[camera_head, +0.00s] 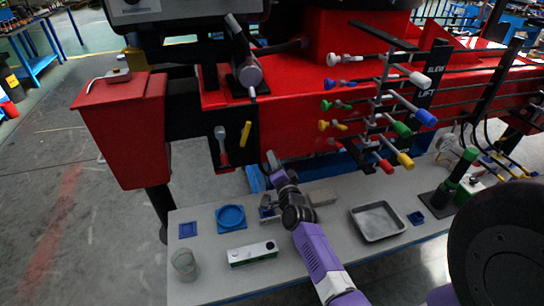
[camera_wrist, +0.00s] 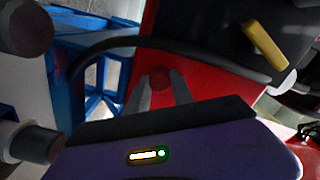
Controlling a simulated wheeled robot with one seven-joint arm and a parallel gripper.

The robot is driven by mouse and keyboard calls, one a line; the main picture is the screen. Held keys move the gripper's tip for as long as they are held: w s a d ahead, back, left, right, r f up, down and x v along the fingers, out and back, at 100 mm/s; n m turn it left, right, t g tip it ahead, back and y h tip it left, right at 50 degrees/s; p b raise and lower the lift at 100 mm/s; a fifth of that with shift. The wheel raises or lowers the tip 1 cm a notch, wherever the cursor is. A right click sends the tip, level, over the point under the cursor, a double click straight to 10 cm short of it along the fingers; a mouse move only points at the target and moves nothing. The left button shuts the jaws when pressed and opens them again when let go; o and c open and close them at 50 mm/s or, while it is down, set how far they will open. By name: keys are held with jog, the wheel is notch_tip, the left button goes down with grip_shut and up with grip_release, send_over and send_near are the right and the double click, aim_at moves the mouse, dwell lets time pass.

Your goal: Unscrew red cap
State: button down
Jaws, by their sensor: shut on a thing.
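A small round dark-red cap (camera_wrist: 159,78) shows in the wrist view between my two finger tips, in front of the red crane body. My gripper (camera_wrist: 160,88) is shut on it, one grey finger on each side. In the head view my gripper (camera_head: 271,161) is below the lower edge of the red crane body (camera_head: 290,120), above the back of the grey table. The cap cannot be made out in the head view. What the cap is screwed to is hidden in the wrist view.
A yellow handle (camera_wrist: 265,45) is on a black panel, with a dark hose (camera_wrist: 180,46) near my fingers. Coloured levers (camera_head: 385,110) stick out at the right.

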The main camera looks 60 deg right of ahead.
dwell(0.3)
jog(key=n+p, duration=0.1)
jog(key=n, duration=0.4)
jog(key=shift+s+p, duration=0.1)
jog(key=shift+p, duration=0.25)
jog(key=shift+a+n, duration=0.1)
jog(key=shift+n, duration=0.2)
jog(key=n+p, duration=0.2)
jog(key=n, duration=0.2)
jog(key=shift+n+p, duration=0.35)
jog(key=shift+n, duration=0.05)
